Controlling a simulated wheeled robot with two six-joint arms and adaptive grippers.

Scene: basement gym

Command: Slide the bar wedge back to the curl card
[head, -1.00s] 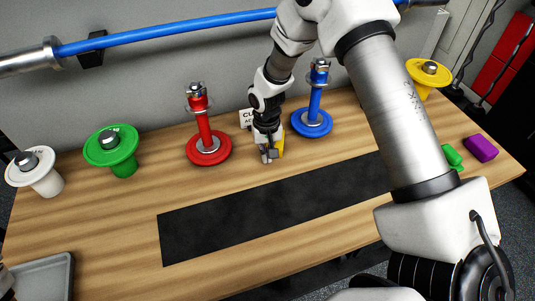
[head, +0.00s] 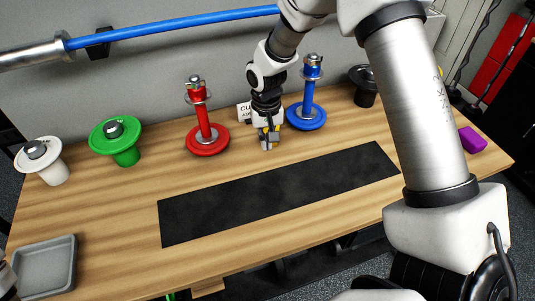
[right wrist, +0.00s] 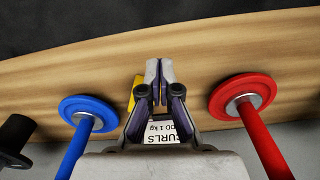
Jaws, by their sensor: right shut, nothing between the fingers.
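My right gripper (head: 268,146) points down at the table between the red and blue stands. It also shows in the right wrist view (right wrist: 159,72), fingers together with nothing held. A yellow piece, which looks like the bar wedge (right wrist: 137,90), sits close beside the fingers, left of them in that view. The gripper partly hides it, and I cannot tell whether they touch. The white curl card (right wrist: 163,132) is just behind, its text partly covered by my gripper; in the head view its left part (head: 244,112) shows.
A red stand (head: 207,138) and a blue stand (head: 306,116) flank the gripper closely. Green (head: 117,139) and white (head: 41,160) plate pieces stand left. A black mat (head: 270,195) lies clear in front. A grey tray (head: 44,268) is front left, a purple block (head: 472,139) right.

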